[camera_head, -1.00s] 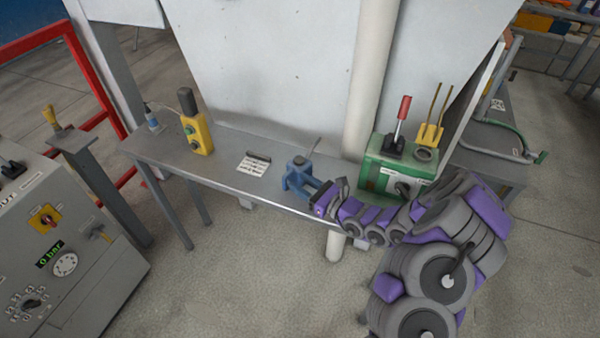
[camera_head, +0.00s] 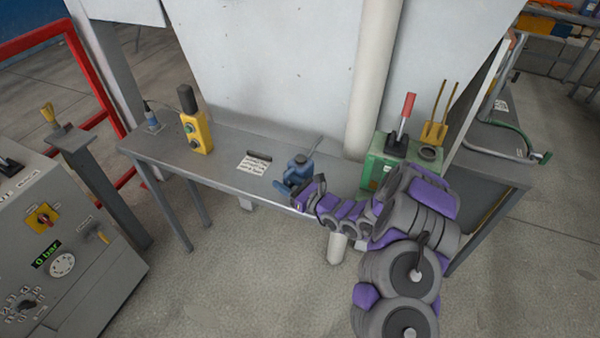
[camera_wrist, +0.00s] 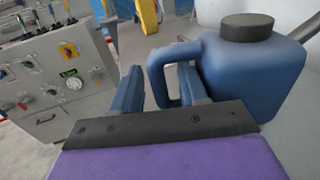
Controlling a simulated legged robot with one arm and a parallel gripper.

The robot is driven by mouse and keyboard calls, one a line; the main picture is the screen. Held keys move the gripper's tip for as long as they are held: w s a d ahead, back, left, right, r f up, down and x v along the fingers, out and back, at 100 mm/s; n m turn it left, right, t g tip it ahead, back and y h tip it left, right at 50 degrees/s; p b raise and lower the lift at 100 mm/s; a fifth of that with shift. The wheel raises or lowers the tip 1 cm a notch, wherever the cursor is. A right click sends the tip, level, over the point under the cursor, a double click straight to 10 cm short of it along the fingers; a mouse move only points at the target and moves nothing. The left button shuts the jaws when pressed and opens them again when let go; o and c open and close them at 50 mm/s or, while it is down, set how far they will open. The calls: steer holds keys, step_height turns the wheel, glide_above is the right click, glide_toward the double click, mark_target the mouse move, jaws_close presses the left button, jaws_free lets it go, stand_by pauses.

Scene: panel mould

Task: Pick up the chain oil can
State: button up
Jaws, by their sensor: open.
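The chain oil can is a blue jug with a black cap and a side handle. In the head view the can (camera_head: 299,169) stands on the grey bench with its thin spout pointing up and right. In the wrist view the can (camera_wrist: 255,75) fills the upper right, its handle loop on the left side. My gripper (camera_wrist: 160,82) is open. The handle's outer bar shows between the two fingers, and the right finger appears at the handle opening; I cannot tell whether they touch. In the head view my gripper (camera_head: 291,190) is at the can's front side, partly covering it.
The narrow grey bench (camera_head: 225,179) also holds a yellow button box (camera_head: 197,133), a white label (camera_head: 254,165) and a green lever unit (camera_head: 376,166) on the right. A white pillar (camera_head: 372,90) rises behind. A control cabinet (camera_head: 60,250) stands left.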

jaws_close()
stand_by(0.4)
